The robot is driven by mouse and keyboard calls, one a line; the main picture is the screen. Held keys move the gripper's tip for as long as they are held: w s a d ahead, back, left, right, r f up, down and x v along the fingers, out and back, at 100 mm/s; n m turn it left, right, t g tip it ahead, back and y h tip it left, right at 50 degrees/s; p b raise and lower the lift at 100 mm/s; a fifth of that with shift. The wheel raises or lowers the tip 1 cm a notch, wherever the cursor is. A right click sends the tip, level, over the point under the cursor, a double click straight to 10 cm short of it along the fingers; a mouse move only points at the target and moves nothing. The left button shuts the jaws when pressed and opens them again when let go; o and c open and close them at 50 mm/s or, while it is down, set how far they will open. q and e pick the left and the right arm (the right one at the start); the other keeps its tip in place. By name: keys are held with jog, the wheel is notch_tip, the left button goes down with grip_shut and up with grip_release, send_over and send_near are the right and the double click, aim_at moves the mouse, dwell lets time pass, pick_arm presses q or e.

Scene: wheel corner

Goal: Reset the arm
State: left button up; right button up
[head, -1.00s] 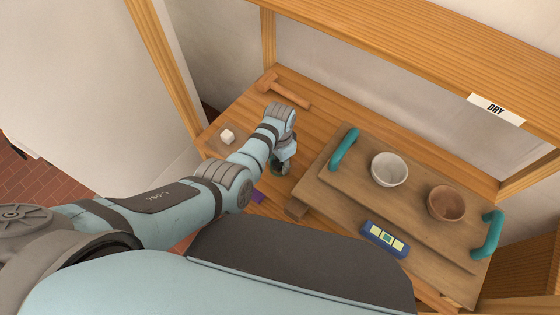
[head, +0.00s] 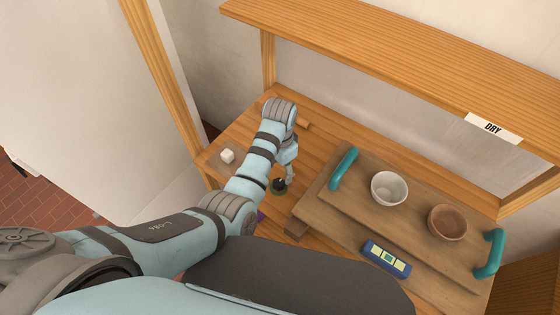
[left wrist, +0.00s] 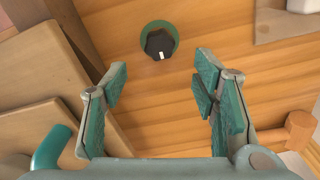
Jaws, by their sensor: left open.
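My left arm reaches in from the left over the wooden bench. My left gripper (head: 290,172) is open and empty, above the bench beside a black knob (head: 279,185) on a green disc. In the left wrist view the gripper (left wrist: 162,72) has its two teal-padded fingers spread wide, with nothing between them. The knob (left wrist: 157,43) lies beyond the fingertips, apart from them, its white mark towards the gripper. My right gripper is not in view.
A board with teal handles (head: 343,168) carries a white bowl (head: 389,188) and a brown bowl (head: 446,223). A blue level-like block (head: 386,258) lies in front. A hammer (left wrist: 298,128) is partly hidden. A shelf labelled DRY (head: 493,128) overhangs the back.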

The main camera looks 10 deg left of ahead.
pick_arm(q)
notch_tip(320, 180, up, 4)
jog(key=shift+r, duration=0.2)
dwell(0.3)
